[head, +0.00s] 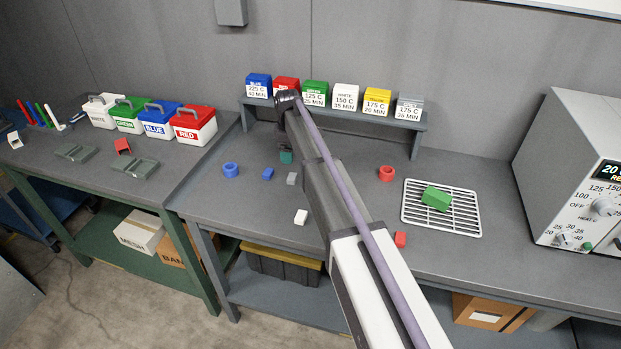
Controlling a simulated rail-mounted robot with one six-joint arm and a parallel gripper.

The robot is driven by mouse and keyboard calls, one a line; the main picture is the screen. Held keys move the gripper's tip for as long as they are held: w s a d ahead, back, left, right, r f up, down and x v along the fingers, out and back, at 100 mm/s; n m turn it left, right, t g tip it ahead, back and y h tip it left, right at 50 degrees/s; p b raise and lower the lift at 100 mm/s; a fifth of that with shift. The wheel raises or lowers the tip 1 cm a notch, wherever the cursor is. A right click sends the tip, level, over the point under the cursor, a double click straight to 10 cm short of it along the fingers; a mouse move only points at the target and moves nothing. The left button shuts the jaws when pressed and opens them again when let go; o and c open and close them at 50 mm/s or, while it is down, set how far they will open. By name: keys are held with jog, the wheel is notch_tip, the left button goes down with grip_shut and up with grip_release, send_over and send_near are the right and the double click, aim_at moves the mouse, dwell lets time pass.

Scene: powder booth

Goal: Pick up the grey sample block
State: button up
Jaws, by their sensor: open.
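The grey sample block (292,179) is a small block lying on the middle workbench, just left of my arm. A teal block (286,157) sits just behind it and a blue block (267,173) to its left. My arm reaches from the bottom of the picture up over the bench and ends in a dark joint near the shelf. I cannot make out my gripper's jaws; they are hidden or out of view. Nothing is seen touching the grey block.
A white block (301,217), blue ring (231,170), red ring (386,173) and red block (400,239) lie around. A shelf (420,126) of labelled boxes stands behind; an oven (570,170) is right.

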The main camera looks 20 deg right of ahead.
aim_at(291, 176)
jog(key=f+b, duration=1.1)
jog(key=shift+w+a+f, duration=0.15)
jog(key=shift+w+f, duration=0.05)
jog(key=shift+r, duration=0.25)
jog(key=c, duration=1)
